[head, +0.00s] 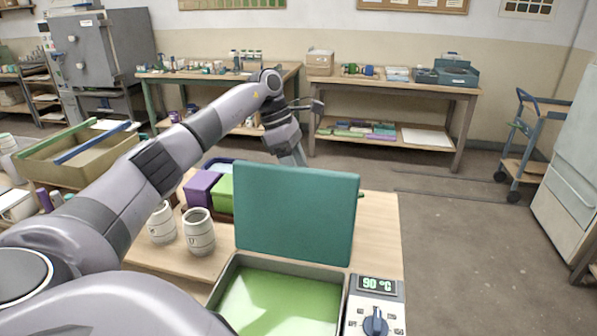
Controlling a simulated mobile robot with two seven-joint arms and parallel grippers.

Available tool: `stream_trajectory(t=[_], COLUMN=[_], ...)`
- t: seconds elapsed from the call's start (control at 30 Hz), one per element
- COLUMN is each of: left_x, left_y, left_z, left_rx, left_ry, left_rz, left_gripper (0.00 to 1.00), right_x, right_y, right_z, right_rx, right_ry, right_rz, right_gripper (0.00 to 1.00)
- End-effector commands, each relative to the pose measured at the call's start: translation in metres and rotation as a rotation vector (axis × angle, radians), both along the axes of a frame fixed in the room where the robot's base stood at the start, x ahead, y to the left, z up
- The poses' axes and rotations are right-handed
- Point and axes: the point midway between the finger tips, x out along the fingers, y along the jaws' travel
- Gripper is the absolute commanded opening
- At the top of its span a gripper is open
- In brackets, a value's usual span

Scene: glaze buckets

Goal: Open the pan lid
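The pan (342,296) is a shallow grey rectangular pan with bright green liquid inside, at the bottom centre of the head view. Its teal lid (296,214) stands raised, nearly upright, along the pan's far edge, so the pan is open. My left arm reaches from the left over the table. My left gripper (296,157) points down just behind the lid's top edge. The lid hides its fingertips, so I cannot tell whether it touches the lid or is open or shut. My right gripper is not in view.
A control panel (375,311) reading 90 °C, with a blue knob, adjoins the pan's right. Two pale cups (199,234) and purple and green containers (203,190) stand left of the lid. The wooden table (381,228) is clear right of the lid.

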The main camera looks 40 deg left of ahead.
Motion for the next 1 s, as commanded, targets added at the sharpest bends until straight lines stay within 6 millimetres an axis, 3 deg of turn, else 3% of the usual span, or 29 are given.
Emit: stream_trajectory(t=[0.03,0.2,0.4,1.0], left_x=[0.001,-0.004,-0.008,-0.009], left_y=[0.008,0.017,0.021,0.020], left_z=[0.014,0.041,0.058,0.060], left_rx=[0.006,0.004,0.003,0.000], left_ry=[-0.025,-0.028,-0.016,-0.010], left_rz=[0.016,0.015,0.008,0.001], left_gripper=[0.40,0.40,0.40,0.40], right_x=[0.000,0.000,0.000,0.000], right_y=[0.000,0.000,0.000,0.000], right_z=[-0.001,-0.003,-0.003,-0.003], right_rx=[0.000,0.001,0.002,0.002], right_ry=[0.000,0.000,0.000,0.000], right_rz=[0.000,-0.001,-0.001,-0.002], right_gripper=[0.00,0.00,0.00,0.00])
